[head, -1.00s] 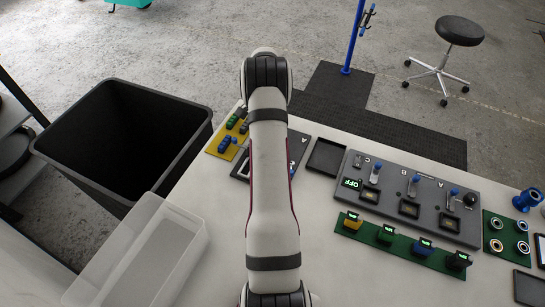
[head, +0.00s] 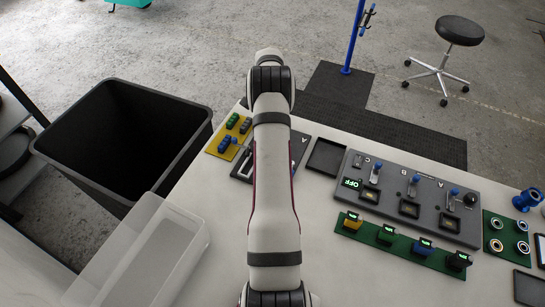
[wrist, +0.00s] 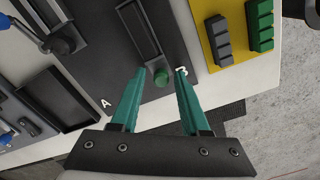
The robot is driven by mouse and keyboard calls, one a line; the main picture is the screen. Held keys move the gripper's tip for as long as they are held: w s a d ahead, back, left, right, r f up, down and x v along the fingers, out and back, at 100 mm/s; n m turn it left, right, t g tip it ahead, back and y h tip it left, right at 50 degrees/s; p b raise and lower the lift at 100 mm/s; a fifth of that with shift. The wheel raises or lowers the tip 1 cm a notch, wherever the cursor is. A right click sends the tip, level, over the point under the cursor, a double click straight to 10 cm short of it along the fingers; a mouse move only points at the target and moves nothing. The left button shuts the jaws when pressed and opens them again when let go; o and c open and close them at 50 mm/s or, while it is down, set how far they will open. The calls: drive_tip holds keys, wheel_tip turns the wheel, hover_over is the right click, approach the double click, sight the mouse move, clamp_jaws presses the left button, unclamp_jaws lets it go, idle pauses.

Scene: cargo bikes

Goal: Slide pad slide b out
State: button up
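The dark slide pad (wrist: 158,112) lies on the table, marked A and B, and its edge also shows beside my arm in the head view (head: 243,168). A long framed slot (wrist: 137,28) runs along the pad, with a round green knob (wrist: 160,77) at its end, close to the letter B. My gripper (wrist: 157,70) is open, its two teal fingers apart. In the wrist view the green knob appears between the fingertips, with space on both sides; I cannot tell the height gap. In the head view my arm hides the gripper and much of the pad.
A yellow board (wrist: 230,35) with grey and green blocks lies close on one side of the pad. A black tray (head: 327,157) and a grey lever panel (head: 410,197) lie on the other. A black bin (head: 125,140) and clear tub (head: 140,262) stand left.

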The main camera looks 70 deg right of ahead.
drive_tip(key=shift+d+r, duration=0.1)
drive_tip(key=shift+r, duration=3.05)
drive_tip(key=w+a+r+n, duration=0.3)
drive_tip(key=a+r, duration=0.2)
drive_tip(key=a, duration=0.4)
drive_tip(key=w+a+r+n, duration=0.2)
drive_tip(key=w+a+r, duration=0.15)
drive_tip(key=a, duration=0.55)
drive_tip(key=w+a+r+n, duration=0.3)
drive_tip(key=a+r, duration=0.2)
drive_tip(key=a, duration=0.3)
drive_tip(key=s+a+r+n+y, duration=0.1)
drive_tip(key=s+a+n, duration=0.4)
drive_tip(key=a, duration=0.6)
drive_tip(key=s+a+r+n, duration=0.1)
drive_tip(key=s+a+n, duration=0.1)
drive_tip(key=s+a, duration=0.6)
drive_tip(key=s+a+f+n, duration=0.2)
drive_tip(key=s+a+n, duration=0.1)
drive_tip(key=s+a, duration=0.3)
drive_tip(key=shift+s+a+f+n+y, duration=0.2)
drive_tip(key=shift+a+n+y, duration=0.15)
drive_tip(key=shift+a, duration=0.2)
